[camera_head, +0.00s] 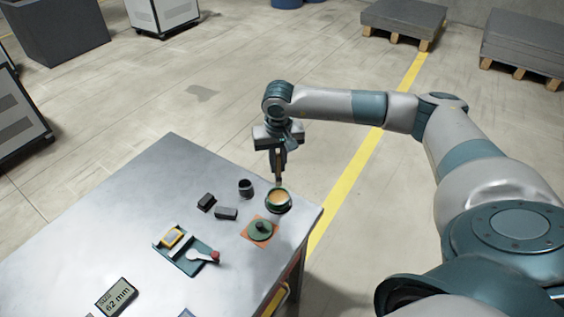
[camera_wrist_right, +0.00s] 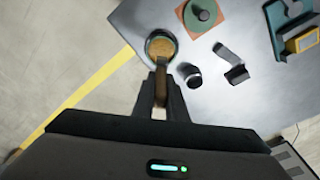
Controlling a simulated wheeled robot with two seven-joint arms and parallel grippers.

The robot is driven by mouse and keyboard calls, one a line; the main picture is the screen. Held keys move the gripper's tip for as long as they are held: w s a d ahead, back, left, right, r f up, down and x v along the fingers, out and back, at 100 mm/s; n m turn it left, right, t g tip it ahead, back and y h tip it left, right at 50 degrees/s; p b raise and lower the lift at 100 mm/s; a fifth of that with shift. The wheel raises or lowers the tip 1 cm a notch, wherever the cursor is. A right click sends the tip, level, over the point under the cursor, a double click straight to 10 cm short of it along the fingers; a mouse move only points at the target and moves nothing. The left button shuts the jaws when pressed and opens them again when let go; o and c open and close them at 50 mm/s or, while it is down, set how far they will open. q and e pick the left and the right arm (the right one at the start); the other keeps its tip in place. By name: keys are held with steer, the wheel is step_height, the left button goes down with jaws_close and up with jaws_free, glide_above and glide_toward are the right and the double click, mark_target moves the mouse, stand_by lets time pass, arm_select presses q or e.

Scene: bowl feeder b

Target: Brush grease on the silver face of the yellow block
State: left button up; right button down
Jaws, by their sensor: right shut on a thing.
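My right gripper (camera_head: 279,160) is above the table's far right corner, pointing down, shut on a thin brush (camera_head: 279,181). It also shows in the right wrist view (camera_wrist_right: 161,92), where the brush reaches the open green pot (camera_wrist_right: 161,35). The pot (camera_head: 268,201) holds tan grease (camera_head: 279,198). The brush tip is at or over the grease; I cannot tell whether it touches. The yellow block (camera_head: 164,240) sits in a blue fixture (camera_head: 189,268), its silver face up. It also shows in the right wrist view (camera_wrist_right: 297,45). My left gripper is not in view.
A green lid (camera_head: 262,227) lies on an orange mat (camera_head: 249,234) beside the pot. A red-tipped lever (camera_head: 214,257) is at the fixture. A "62 mm" display (camera_head: 117,297) is near the front.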

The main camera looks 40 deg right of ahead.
mark_target(278, 175)
steer(key=shift+f, duration=0.1)
stand_by(0.3)
steer(key=shift+f, duration=0.1)
steer(key=shift+f+b, duration=0.8)
steer(key=shift+f, duration=2.05)
steer(key=shift+f+b, duration=0.5)
steer(key=shift+f+b, duration=0.1)
steer(key=shift+b, duration=0.3)
stand_by(1.8)
steer(key=shift+r+p, duration=0.35)
steer(key=shift+r, duration=0.7)
steer(key=shift+r+p, duration=0.75)
steer(key=shift+r, duration=1.75)
